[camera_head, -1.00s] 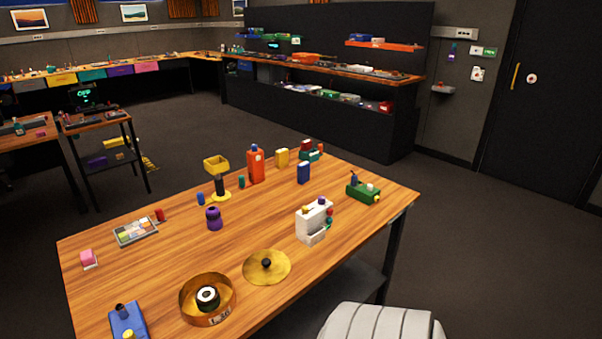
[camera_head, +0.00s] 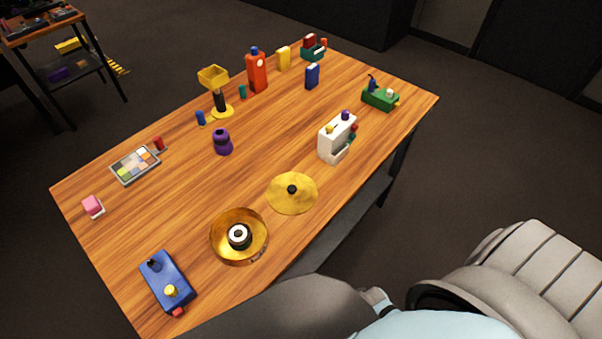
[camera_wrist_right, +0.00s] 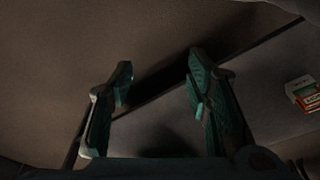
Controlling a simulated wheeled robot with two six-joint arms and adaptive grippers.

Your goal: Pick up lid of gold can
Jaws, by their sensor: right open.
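The gold lid (camera_head: 292,193) is a flat gold disc with a dark knob at its centre. It lies on the wooden table (camera_head: 275,135), near the table's front edge. The open gold can (camera_head: 238,236) stands to its left, apart from it, with a black and white round thing inside. My right gripper (camera_wrist_right: 160,88) shows in the right wrist view with its two fingers spread wide and nothing between them. It faces dark surfaces, and neither lid nor can shows there. My left gripper is not in view.
A white box-shaped device (camera_head: 336,138) stands right of the lid. A blue device (camera_head: 167,281) lies at the front left. A purple object (camera_head: 222,142) stands behind the lid. The tabletop right around the lid is mostly clear. A small boxed item (camera_wrist_right: 303,93) shows in the wrist view.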

